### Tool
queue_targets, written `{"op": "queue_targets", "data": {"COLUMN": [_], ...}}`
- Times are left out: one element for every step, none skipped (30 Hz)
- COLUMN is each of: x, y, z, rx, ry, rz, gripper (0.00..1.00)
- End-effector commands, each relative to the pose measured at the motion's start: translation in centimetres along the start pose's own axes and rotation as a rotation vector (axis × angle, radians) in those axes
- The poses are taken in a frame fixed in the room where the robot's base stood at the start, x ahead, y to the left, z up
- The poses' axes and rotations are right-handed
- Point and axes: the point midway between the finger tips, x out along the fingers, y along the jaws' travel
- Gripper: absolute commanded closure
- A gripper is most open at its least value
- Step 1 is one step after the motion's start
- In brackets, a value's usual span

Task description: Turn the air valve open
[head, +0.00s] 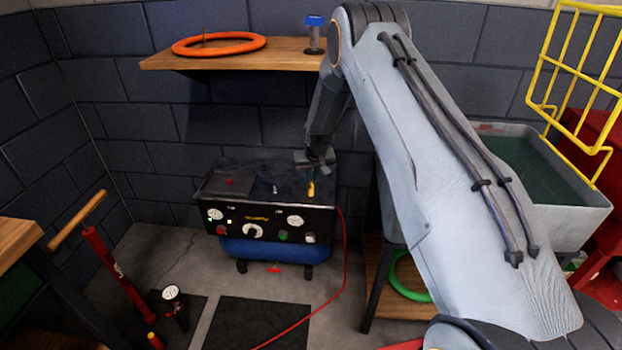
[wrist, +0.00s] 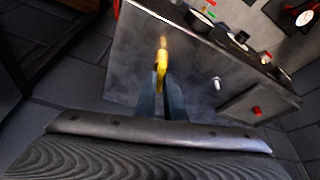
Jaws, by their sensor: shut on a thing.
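The air valve has a yellow lever (head: 311,189) at the right side of the black top of the compressor (head: 250,178). In the wrist view the yellow lever (wrist: 161,66) stands at the ends of my two fingers. My gripper (head: 312,178) points down at the compressor top from above. In the wrist view my gripper (wrist: 161,84) is shut on the yellow lever, with its lower part between the fingers. The valve's base is partly hidden, so I cannot tell how far the valve is turned.
The compressor front carries gauges (head: 295,221) and knobs. A red button (head: 229,182) sits on its top left. A red hose (head: 343,270) runs to the floor. A wooden shelf (head: 240,56) holds an orange ring (head: 219,44). A basin (head: 560,175) stands at right, a red pump (head: 110,265) at left.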

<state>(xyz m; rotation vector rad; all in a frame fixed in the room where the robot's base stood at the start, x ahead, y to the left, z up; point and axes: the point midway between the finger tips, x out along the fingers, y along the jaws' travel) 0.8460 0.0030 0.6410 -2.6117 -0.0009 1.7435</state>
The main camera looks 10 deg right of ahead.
Motion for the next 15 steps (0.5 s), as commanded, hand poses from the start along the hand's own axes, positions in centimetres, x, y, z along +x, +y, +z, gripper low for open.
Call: {"op": "queue_targets", "data": {"x": [0.1, 0.1, 0.11, 0.12, 0.13, 0.15, 0.18, 0.2, 0.23, 0.25, 0.25, 0.26, 0.27, 0.29, 0.34], "y": [0.12, 0.16, 0.18, 0.2, 0.21, 0.24, 0.26, 0.28, 0.34, 0.38, 0.42, 0.44, 0.46, 0.47, 0.5], "z": [0.05, 0.04, 0.02, 0.01, 0.01, 0.02, 0.04, 0.05, 0.06, 0.04, 0.01, -0.01, -0.03, -0.05, -0.03], "rx": [-0.025, -0.044, -0.068, -0.087, -0.105, -0.131, -0.149, -0.168, -0.193, -0.212, -0.231, -0.257, -0.277, -0.298, -0.326], "ry": [-0.001, -0.001, -0.001, 0.0, 0.0, -0.001, -0.001, -0.002, -0.002, -0.001, -0.001, -0.001, -0.001, 0.0, -0.001], "rz": [-0.012, -0.02, -0.03, -0.038, -0.045, -0.056, -0.063, -0.072, -0.082, -0.09, -0.097, -0.108, -0.117, -0.125, -0.137], "gripper": [1.0, 1.0, 1.0, 1.0, 1.0, 1.0, 1.0, 1.0, 1.0, 1.0, 1.0, 1.0, 1.0, 1.0, 1.0]}}
